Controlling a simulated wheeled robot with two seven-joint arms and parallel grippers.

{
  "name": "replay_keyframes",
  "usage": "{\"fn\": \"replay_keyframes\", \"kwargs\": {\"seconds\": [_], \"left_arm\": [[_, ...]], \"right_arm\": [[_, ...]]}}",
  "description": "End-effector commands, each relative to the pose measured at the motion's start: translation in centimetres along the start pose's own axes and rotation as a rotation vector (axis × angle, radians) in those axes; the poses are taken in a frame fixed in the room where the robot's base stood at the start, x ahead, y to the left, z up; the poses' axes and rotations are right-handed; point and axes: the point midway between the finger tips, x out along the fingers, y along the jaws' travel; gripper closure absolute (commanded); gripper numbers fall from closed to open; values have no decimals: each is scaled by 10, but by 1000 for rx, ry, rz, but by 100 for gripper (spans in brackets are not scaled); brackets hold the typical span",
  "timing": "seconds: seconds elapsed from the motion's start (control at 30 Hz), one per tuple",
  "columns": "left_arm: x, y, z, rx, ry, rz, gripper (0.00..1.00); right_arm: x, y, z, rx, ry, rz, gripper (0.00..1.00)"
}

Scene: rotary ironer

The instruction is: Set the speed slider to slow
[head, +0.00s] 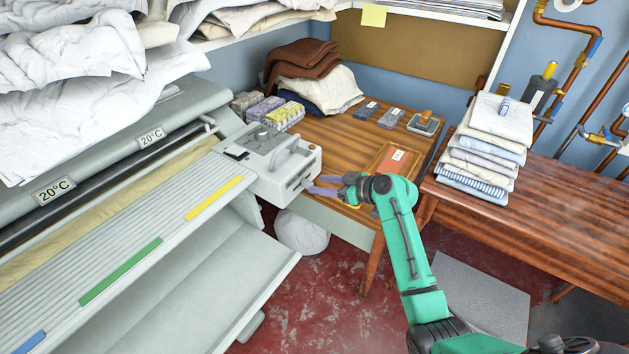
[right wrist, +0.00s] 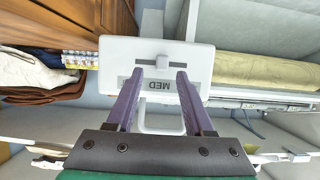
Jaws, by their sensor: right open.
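The ironer's pale grey control box (head: 268,165) sits at the right end of the ironer. A label reading MED, upside down there, lies beside the slot. My right gripper (head: 323,187) is just right of the box's end face. In the right wrist view its purple fingers (right wrist: 158,76) are open and empty, pointing at the face on either side of the label. I cannot tell whether they touch it. My left gripper is not in view.
A wooden table (head: 345,135) stands behind the box, with an orange-brown tray (head: 392,162) near my right gripper. Folded linen (head: 487,150) is stacked on the right-hand table. Open floor (head: 300,290) lies in front.

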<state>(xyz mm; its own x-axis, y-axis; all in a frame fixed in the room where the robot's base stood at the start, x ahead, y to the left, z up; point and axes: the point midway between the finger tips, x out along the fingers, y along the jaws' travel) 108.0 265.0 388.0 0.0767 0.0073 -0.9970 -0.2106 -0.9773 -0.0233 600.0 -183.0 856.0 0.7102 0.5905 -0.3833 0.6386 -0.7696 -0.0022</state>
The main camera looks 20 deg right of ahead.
Motion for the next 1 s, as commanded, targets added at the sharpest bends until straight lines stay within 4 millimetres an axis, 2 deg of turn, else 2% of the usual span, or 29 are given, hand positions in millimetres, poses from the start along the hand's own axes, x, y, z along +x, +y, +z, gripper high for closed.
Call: {"fn": "replay_keyframes", "kwargs": {"seconds": [0.1,0.2,0.47,0.5,0.6,1.0], "left_arm": [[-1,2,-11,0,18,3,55],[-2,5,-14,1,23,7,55],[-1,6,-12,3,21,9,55],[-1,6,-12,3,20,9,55],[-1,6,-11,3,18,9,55],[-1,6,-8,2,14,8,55]], "right_arm": [[22,0,-1,2,1,-2,48],[32,0,0,1,0,-1,48],[34,0,0,0,-1,-1,48],[34,0,0,0,-1,0,63],[34,0,0,0,-1,0,100],[34,0,0,1,0,0,100]]}}
